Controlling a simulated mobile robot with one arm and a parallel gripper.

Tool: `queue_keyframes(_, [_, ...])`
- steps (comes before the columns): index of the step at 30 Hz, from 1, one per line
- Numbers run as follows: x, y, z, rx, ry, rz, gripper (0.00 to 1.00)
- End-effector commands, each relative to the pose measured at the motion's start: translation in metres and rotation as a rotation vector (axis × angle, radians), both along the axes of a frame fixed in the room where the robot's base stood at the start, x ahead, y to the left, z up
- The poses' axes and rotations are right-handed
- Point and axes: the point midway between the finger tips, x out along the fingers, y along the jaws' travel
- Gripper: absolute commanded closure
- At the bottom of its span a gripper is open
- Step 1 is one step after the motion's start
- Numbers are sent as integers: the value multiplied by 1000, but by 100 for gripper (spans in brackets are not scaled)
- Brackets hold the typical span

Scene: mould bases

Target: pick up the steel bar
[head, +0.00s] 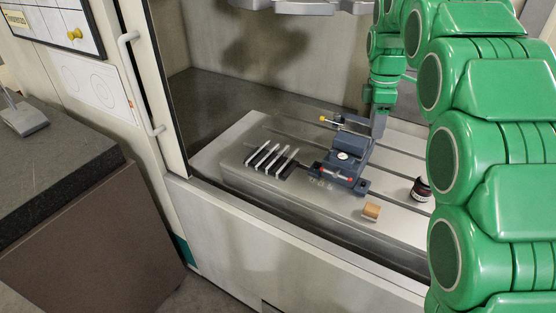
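Several slim, bright steel bars (270,158) lie side by side, slanted, in a dark holder on the left part of the machine table. I cannot tell which one the task means. My green arm comes down on the right, and its end, my gripper (378,125), is small and partly behind the vise, to the right of and beyond the bars. It is apart from the bars. Its fingers are too small and hidden to show whether they are open or shut.
A blue-grey vise (345,163) stands right of the bars on the slotted machine table (238,178). A wooden block (371,211) and a dark round bottle (420,190) lie farther right. The machine's door frame (160,90) borders the left. The table's front strip is mostly clear.

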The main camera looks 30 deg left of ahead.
Motion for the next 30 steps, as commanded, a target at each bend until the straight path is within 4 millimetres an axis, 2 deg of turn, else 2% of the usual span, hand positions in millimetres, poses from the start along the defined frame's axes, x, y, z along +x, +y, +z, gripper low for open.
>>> queue_keyframes(6, [22,53,-17,12,3,224,61])
queue_keyframes(13, [35,109,-38,25,10,465,61])
queue_keyframes(22, [40,181,-67,47,13,778,61])
queue_keyframes(30, [32,240,-98,69,21,1045,61])
